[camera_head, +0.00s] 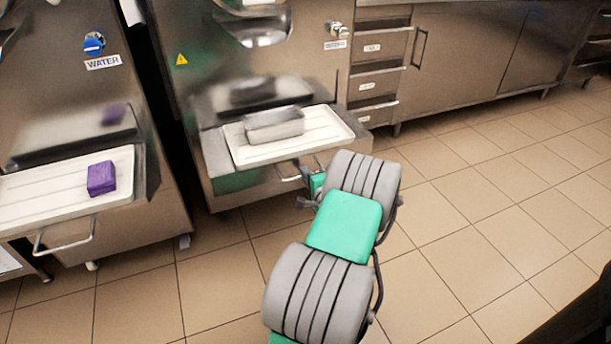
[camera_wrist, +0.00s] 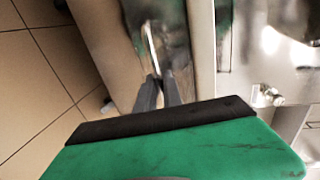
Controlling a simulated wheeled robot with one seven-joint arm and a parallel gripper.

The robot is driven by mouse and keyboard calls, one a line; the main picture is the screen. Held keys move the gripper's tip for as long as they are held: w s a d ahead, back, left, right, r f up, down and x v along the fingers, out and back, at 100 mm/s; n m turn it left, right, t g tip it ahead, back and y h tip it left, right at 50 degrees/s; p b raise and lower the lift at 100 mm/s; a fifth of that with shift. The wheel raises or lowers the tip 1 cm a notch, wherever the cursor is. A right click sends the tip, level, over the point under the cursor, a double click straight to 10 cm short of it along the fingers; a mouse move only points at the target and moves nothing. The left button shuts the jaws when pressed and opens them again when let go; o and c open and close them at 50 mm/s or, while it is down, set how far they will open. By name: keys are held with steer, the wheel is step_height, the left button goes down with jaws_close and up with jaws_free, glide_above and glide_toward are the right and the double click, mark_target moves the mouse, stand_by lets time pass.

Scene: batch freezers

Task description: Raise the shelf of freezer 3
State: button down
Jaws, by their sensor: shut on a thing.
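The freezer (camera_head: 200,110) in the middle of the head view has a white shelf (camera_head: 240,152) at its front. A metal pan (camera_head: 274,125) sits on this shelf. A metal bar handle (camera_head: 290,178) hangs under the shelf's front edge. My gripper (camera_head: 303,182) is at the right part of this handle, partly hidden by my arm. In the wrist view the handle (camera_wrist: 151,48) runs in between the two dark fingers of my gripper (camera_wrist: 158,78), which are shut on it. I cannot read a number on this freezer.
Another freezer (camera_head: 60,90) at the left carries a white shelf (camera_head: 40,205) with a purple block (camera_head: 101,178) and its own handle (camera_head: 66,243). Steel drawers and cabinets (camera_head: 460,50) line the back right. The tiled floor (camera_head: 480,220) at the right is clear.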

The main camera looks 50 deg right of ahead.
step_height(320, 180, up, 13)
steer(key=p, duration=0.9)
steer(key=shift+f, duration=0.2)
steer(key=shift+r, duration=0.1)
steer(key=c, duration=1.8)
jaws_free()
steer(key=o, duration=0.3)
